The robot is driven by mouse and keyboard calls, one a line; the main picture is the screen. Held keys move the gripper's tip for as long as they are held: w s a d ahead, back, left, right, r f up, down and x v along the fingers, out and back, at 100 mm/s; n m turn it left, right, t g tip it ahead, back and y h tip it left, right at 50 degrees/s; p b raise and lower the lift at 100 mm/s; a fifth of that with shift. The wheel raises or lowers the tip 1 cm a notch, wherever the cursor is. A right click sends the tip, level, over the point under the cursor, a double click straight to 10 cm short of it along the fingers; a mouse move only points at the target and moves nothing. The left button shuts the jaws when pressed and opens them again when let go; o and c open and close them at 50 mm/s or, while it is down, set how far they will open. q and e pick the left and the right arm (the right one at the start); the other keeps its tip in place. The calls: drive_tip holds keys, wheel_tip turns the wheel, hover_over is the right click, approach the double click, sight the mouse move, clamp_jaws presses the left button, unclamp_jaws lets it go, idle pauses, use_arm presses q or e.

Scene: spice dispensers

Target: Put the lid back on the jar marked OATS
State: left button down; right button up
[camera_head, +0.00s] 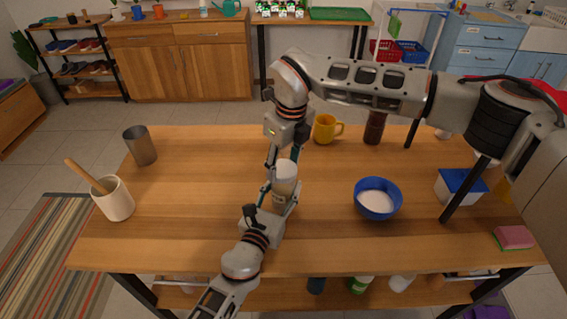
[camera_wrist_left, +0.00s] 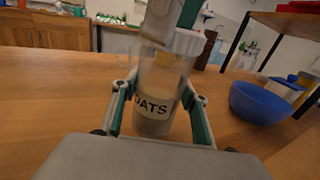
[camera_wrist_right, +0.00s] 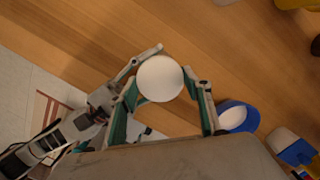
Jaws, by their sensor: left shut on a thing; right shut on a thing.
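The clear jar marked OATS (camera_wrist_left: 152,104) stands upright on the wooden table with pale contents. It also shows in the head view (camera_head: 282,191). My left gripper (camera_wrist_left: 157,108) is shut around the jar's body from the near side. The white lid (camera_wrist_right: 160,78) is a round disc between the fingers of my right gripper (camera_wrist_right: 163,80), which is shut on it from above. In the left wrist view the lid (camera_wrist_left: 188,42) is at the jar's top and looks a little to the right. I cannot tell whether it is seated on the rim.
A blue bowl (camera_head: 377,197) with white contents stands right of the jar. A yellow mug (camera_head: 324,128) and a dark brown container (camera_head: 375,128) are behind. A metal cup (camera_head: 140,146) and a cream crock (camera_head: 114,199) are at left. A blue-lidded box (camera_head: 459,185) is at right.

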drive_tip(key=m, duration=0.5)
drive_tip(key=shift+a+h, duration=0.1)
drive_tip(key=shift+h, duration=0.2)
drive_tip(key=m, duration=0.5)
drive_tip(key=shift+m+h, duration=0.3)
drive_tip(key=shift+m, duration=0.1)
drive_tip(key=m, duration=0.6)
drive_tip(key=shift+a+h, duration=0.1)
drive_tip(key=shift+h, duration=0.2)
drive_tip(key=m, duration=0.6)
drive_tip(key=shift+g+h, duration=0.3)
drive_tip(key=m, duration=0.4)
drive_tip(key=m+g, duration=0.1)
drive_tip(key=m, duration=0.3)
drive_tip(key=shift+m, duration=0.4)
drive_tip(key=m, duration=0.4)
drive_tip(key=shift+w, duration=0.1)
drive_tip(key=m, duration=0.4)
drive_tip(key=shift+g+y, duration=0.3)
drive_tip(key=shift+y, duration=0.1)
